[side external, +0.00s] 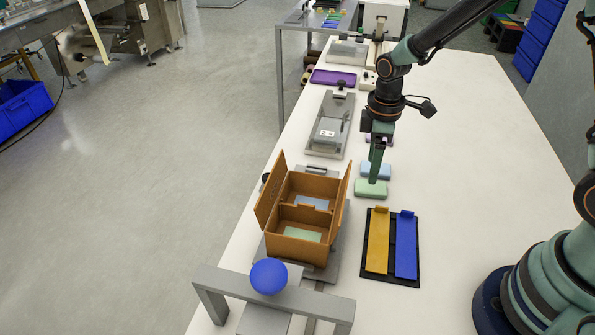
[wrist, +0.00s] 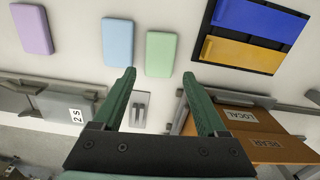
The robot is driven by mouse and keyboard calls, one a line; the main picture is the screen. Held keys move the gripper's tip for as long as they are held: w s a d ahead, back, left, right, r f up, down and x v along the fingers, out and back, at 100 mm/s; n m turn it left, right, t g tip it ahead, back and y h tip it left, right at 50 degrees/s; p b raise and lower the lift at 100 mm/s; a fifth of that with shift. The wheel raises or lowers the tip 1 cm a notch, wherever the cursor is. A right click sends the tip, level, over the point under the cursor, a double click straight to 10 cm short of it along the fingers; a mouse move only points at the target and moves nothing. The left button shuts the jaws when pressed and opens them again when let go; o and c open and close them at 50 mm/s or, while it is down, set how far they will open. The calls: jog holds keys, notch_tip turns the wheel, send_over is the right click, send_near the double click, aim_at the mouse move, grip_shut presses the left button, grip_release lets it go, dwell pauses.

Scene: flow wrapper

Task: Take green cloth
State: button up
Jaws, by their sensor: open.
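The green cloth (side external: 371,191) is a small pale green folded pad lying flat on the white table, beside a pale blue cloth (side external: 377,174). In the side view my gripper (side external: 373,181) points down with its tips over the green cloth; I cannot tell if they touch it. In the wrist view the green cloth (wrist: 161,56) shows just beyond the fingertips, roughly in line with the gap between them. My gripper (wrist: 158,72) is open, with nothing between its fingers. The pale blue cloth (wrist: 117,42) is left of the green one, and a lilac cloth (wrist: 31,29) is farther left.
An open brown carton (side external: 297,250) stands left of the cloths, with a bluish and a green piece in its two compartments. A black tray (side external: 413,280) with a yellow and a blue bar lies nearer the camera. A grey fixture (side external: 331,120) stands farther back. Table right of the cloths is clear.

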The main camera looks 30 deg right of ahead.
aim_at(369, 186)
jog(key=shift+f, duration=2.9)
jog(key=shift+c, duration=0.3)
jog(key=c, duration=1)
